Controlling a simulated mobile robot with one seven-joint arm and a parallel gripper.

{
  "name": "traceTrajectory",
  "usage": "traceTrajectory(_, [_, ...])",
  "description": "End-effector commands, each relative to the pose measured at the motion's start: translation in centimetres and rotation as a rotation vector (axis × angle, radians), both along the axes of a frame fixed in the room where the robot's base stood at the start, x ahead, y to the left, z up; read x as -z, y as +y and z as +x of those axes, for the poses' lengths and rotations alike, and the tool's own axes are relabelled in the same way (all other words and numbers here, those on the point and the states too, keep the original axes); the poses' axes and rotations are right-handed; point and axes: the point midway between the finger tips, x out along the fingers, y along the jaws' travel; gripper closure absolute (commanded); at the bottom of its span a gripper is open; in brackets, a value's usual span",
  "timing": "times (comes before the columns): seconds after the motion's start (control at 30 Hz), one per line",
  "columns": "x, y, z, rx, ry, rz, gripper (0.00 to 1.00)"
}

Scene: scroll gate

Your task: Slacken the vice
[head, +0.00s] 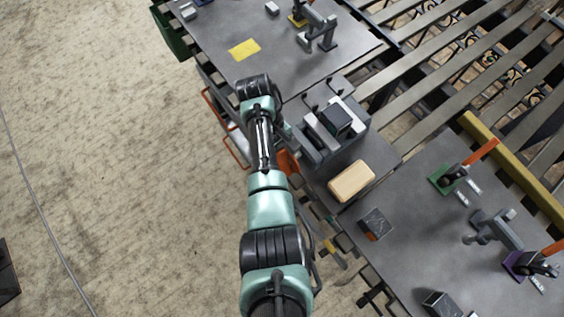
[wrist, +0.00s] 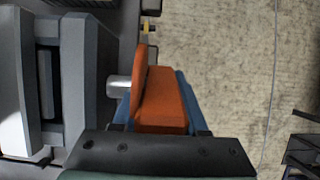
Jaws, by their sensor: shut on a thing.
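The vice (head: 309,143) is a grey metal block at the edge of the workbench, with a dark block (head: 336,119) between its jaws in the head view. In the wrist view the vice body (wrist: 82,75) fills the left side, and a short silver screw (wrist: 118,87) runs from it to an orange handle (wrist: 160,102). My gripper (wrist: 154,108) is shut on the orange handle, with a blue finger on each side of it. In the head view, part of the orange handle (head: 288,162) shows beside my arm, which hides most of my gripper.
A wooden block (head: 352,181) lies on the bench near the vice. Toggle clamps with orange levers (head: 481,152) stand on the right bench, beside slatted gate bars (head: 430,115). A yellow sheet (head: 244,49) lies on the far bench. The floor on the left is open.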

Motion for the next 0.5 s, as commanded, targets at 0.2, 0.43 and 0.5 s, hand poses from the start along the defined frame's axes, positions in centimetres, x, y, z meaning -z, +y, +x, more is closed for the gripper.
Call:
traceTrajectory(0.2, [0.39,-0.30,-0.02,0.000,0.120,-0.095,1.00])
traceTrajectory(0.43, [0.08,-0.44,-0.22,0.000,0.200,-0.153,1.00])
traceTrajectory(0.5, [0.03,-0.47,-0.29,0.000,0.215,-0.164,1.00])
